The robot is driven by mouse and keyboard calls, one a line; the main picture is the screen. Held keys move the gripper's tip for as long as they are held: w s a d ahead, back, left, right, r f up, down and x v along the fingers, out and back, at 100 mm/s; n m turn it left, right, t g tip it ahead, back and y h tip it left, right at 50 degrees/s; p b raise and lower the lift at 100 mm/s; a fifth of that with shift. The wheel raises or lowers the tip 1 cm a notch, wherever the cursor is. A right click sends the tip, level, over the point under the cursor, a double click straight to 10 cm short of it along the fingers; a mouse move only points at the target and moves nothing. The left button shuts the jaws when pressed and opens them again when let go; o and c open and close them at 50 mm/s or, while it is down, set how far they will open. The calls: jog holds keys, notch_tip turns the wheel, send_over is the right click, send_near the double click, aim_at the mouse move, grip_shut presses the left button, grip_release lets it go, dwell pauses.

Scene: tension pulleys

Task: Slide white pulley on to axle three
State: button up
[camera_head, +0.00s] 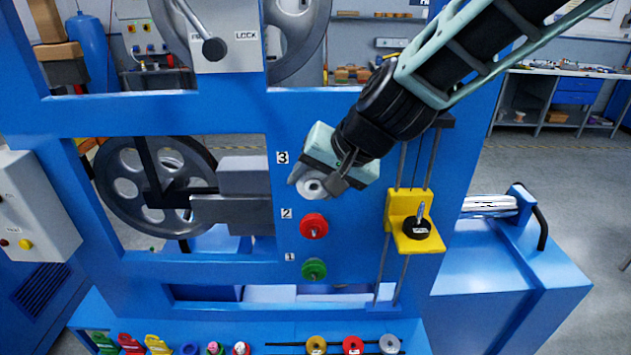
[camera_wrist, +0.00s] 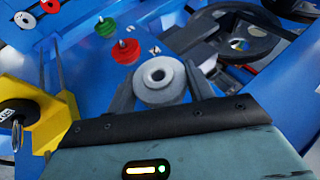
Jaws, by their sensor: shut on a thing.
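My gripper (camera_head: 326,184) is shut on the white pulley (camera_head: 313,188), in front of the blue panel just right of the label 3 (camera_head: 282,158). In the wrist view the white pulley (camera_wrist: 160,80) sits between the two fingers, its central hole showing. Axle three itself is not visible; the gripper and pulley cover the area beside its label. Whether the pulley is around the axle or only in front of it, I cannot tell. Below, a red pulley (camera_head: 313,226) is on axle two and a green pulley (camera_head: 314,269) is on axle one.
A yellow bracket with a black weight (camera_head: 417,229) rides on vertical rods to the right of the pulleys. A large grey flywheel (camera_head: 155,187) and grey block stand at the left. Several coloured parts lie on the lower blue ledge, including a spare white pulley (camera_head: 390,344).

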jog(key=shift+w, duration=0.25)
jog(key=shift+w, duration=1.25)
jog(key=shift+w, duration=0.15)
dwell(0.5)
jog(key=shift+w, duration=0.8)
jog(key=shift+w+d+r, duration=0.1)
jog(key=shift+w+r, duration=0.05)
jog(key=shift+w, duration=0.05)
jog(key=o, duration=1.1)
jog(key=shift+w, duration=0.1)
jog(key=shift+o, duration=1.2)
